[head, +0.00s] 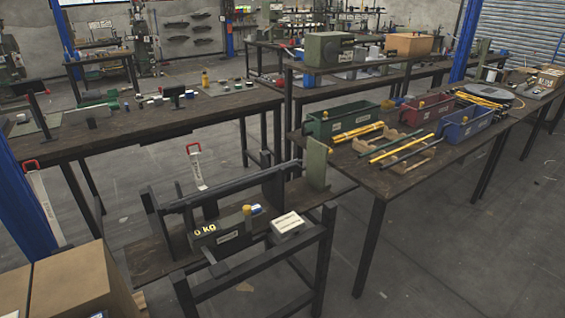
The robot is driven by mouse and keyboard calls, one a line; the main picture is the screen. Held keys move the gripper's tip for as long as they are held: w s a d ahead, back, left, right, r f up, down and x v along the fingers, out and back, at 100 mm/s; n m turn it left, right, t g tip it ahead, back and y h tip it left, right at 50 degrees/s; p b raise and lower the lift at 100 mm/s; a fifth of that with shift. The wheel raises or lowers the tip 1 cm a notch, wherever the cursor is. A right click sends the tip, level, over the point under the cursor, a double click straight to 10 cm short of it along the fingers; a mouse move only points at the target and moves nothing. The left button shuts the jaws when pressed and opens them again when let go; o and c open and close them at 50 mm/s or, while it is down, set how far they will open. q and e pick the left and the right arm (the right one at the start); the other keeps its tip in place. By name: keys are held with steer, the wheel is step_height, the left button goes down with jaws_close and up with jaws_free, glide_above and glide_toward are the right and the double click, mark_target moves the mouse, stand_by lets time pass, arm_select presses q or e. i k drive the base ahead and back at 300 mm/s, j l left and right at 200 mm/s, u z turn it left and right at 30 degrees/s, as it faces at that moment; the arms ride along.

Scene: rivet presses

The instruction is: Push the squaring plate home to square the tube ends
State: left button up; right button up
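A low dark stand (150,262) in the front middle carries a long dark bar or trough (225,188). A grey-green upright plate (317,163) stands at its right end and may be the squaring plate; I cannot tell for sure. Whether any tube lies in the trough is not clear. On the right table, a yellow tube (400,148) and a dark green tube (398,156) lie across a wooden rack (420,160). More yellow tubes (357,132) lie beside the green bin (340,121). Neither of my grippers is in view.
A red bin (420,110) and blue bin (465,123) stand on the right table (390,182). Cardboard boxes (75,282) sit front left. Floor (450,250) at right is clear.

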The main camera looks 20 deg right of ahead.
mark_target(317, 153)
steer(key=i+l+u, duration=0.15)
steer(key=l+u, duration=0.3)
steer(key=l, duration=0.3)
steer(key=l+u, duration=0.45)
steer(key=l, duration=1.25)
steer(key=k+l+u, duration=0.15)
steer(key=l, duration=1.9)
steer(key=i+j, duration=0.15)
steer(key=j, duration=0.2)
steer(key=i+j+u, duration=0.1)
steer(key=i+j, duration=0.1)
steer(key=j, duration=0.1)
